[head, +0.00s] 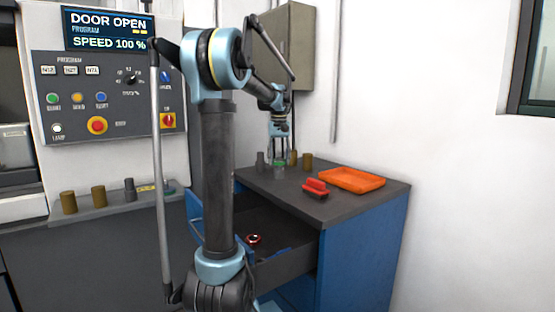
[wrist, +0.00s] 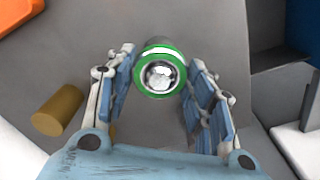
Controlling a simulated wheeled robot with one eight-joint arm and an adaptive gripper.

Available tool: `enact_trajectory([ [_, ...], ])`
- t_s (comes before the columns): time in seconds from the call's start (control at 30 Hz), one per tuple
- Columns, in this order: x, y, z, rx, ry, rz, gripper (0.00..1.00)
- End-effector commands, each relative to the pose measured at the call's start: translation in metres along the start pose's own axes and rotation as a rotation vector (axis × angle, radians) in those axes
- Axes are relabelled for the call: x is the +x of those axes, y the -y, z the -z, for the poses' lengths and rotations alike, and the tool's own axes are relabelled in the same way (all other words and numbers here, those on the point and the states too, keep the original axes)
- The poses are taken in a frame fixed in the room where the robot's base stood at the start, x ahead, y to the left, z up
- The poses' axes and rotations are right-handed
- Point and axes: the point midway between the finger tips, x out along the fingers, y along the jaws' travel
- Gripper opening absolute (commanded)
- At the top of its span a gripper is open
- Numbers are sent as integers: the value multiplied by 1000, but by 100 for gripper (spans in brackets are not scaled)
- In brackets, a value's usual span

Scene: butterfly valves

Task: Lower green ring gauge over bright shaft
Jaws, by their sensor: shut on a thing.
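The green ring gauge (wrist: 139,82) is between my gripper's fingertips (wrist: 160,62) in the wrist view, and my gripper is shut on it. Inside the ring shows the bright, round end of the shaft (wrist: 160,75); I cannot tell how far the ring is down over it. A grey cylindrical body shows just behind the ring. In the head view my gripper (head: 279,157) points down over the dark bench top, with the small green ring (head: 279,163) at its tips above a dark grey cylinder (head: 279,173).
Brass cylinders (head: 307,161) and a grey cylinder (head: 260,160) stand close by; one brass cylinder (wrist: 58,110) lies left in the wrist view. A red block (head: 315,188) and an orange tray (head: 352,180) are to the right. An open drawer (head: 285,262) is below.

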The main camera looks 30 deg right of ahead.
Motion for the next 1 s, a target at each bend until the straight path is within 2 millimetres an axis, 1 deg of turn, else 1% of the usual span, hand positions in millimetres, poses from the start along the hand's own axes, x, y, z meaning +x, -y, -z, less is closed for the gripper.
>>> enact_trajectory([
  [0.7,11,0,0,0,0,0,15],
  [1.0,13,0,0,0,0,0,15],
])
